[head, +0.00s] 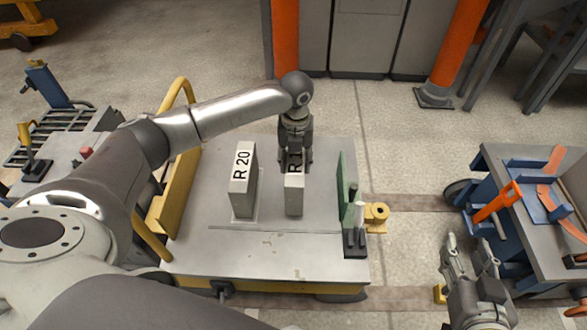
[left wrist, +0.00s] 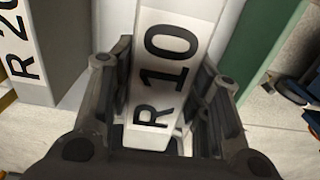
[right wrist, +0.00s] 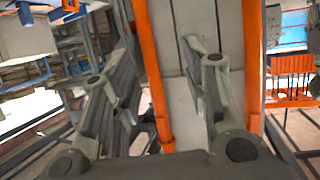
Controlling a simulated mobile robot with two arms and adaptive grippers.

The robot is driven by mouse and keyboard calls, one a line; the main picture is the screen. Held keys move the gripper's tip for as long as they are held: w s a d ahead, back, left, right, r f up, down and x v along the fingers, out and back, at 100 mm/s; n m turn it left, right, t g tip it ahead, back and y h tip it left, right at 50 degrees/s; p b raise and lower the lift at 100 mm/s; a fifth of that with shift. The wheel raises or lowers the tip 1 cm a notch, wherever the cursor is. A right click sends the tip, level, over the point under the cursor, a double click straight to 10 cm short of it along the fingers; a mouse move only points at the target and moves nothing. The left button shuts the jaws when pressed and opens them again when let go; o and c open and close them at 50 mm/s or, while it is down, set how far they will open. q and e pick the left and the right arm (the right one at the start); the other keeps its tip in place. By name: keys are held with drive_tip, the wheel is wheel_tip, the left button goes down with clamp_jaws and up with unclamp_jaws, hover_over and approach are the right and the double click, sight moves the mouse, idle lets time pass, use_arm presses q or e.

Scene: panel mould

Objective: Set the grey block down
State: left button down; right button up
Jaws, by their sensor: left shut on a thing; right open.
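The grey block (head: 294,202) bears a white label, which reads R 10 in the left wrist view (left wrist: 168,70). It stands upright over the grey top of the cart (head: 270,258). My left gripper (head: 294,165) is shut on its upper part, with a finger on each side. Whether its underside touches the cart top I cannot tell. A second grey block labelled R 20 (head: 243,185) stands just left of it, with a gap between. My right gripper (head: 470,262) is open and empty, off the cart's right side.
A green upright plate (head: 343,190) stands at the cart's right edge, close to the grey block. A yellow rail (head: 176,190) runs along the left edge. A workbench (head: 540,225) with orange and blue parts stands at the right. The cart's front is clear.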

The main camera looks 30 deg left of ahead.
use_arm(q)
drive_tip(key=shift+a+f, duration=0.1)
wheel_tip(320, 180, down, 3)
drive_tip(key=shift+a+f+b, duration=0.1)
drive_tip(key=shift+a+b, duration=0.05)
drive_tip(key=shift+b, duration=0.75)
use_arm(e)
wheel_tip(320, 180, up, 8)
drive_tip(key=w+a+t+y, duration=0.1)
drive_tip(key=t, duration=0.4)
drive_tip(key=shift+w+a+r+y, duration=0.2)
drive_tip(key=shift+w+a+y, duration=0.1)
drive_tip(key=shift+w+a, duration=0.05)
use_arm(q)
drive_tip(key=c, duration=1.2)
unclamp_jaws()
drive_tip(key=shift+f, duration=0.2)
drive_tip(key=shift+c, duration=0.2)
drive_tip(key=o, duration=0.5)
use_arm(e)
drive_tip(key=shift+f, duration=0.15)
